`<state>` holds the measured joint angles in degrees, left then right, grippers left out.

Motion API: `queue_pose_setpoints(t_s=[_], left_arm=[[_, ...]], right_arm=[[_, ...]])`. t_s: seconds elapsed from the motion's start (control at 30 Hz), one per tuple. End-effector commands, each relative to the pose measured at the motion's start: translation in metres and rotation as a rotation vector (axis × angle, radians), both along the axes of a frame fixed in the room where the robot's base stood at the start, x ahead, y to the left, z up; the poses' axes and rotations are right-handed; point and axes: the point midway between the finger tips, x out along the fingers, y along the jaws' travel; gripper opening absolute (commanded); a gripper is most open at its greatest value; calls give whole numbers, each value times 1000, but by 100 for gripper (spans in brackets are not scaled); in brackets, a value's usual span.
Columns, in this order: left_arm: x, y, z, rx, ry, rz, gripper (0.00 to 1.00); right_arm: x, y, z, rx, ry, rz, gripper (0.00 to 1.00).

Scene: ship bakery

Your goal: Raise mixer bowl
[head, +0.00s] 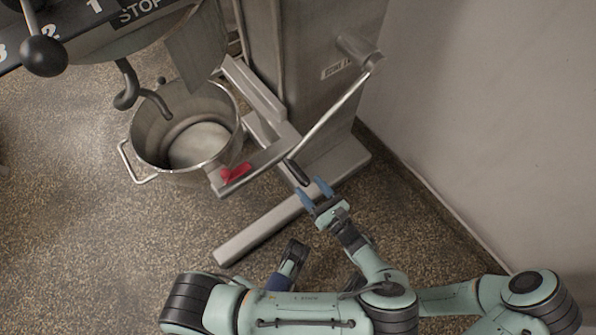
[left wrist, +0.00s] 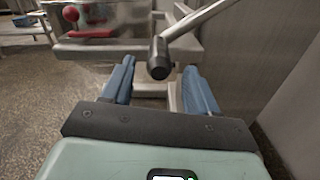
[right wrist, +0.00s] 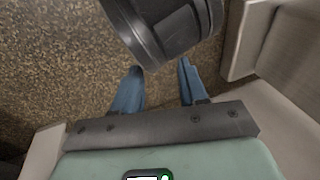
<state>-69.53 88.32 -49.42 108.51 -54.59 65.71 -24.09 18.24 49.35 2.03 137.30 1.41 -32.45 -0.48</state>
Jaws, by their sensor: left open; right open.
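The steel mixer bowl (head: 150,140) sits in the mixer's yoke at upper left, low beneath the hook (head: 150,98). The bowl lift lever (head: 330,118) slants down from the column and ends in a black grip (head: 297,173). My left gripper (head: 315,187) is open just in front of that grip. In the left wrist view, the black grip (left wrist: 160,62) hangs between and beyond the fingertips of the left gripper (left wrist: 159,68), with no contact visible. My right gripper (right wrist: 164,64) is open and empty, pointed at the floor.
A red latch (head: 236,172) is on the yoke beside the bowl. The mixer's foot (head: 262,232) runs along the speckled floor (head: 80,240). A wall (head: 480,100) stands close on the right. A dark cylindrical part, perhaps my own arm, is just beyond the right fingers.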

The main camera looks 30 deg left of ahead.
Motion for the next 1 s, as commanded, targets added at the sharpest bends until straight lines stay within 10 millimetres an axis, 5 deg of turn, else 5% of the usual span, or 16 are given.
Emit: queue_pose_setpoints(t_s=[0.3,0.73,0.77,0.93,1.0], left_arm=[[21,50,-1,0,1,1,59],[26,61,0,-3,0,0,59],[26,61,0,-3,0,0,56],[26,60,0,-3,1,0,0],[26,60,0,-3,1,0,0]], right_arm=[[11,-6,-8,-14,-29,-12,43],[14,-7,-9,-18,-36,-15,43],[14,-7,-9,-18,-36,-15,43],[14,-7,-9,-18,-36,-15,43],[14,-7,-9,-18,-36,-15,43]])
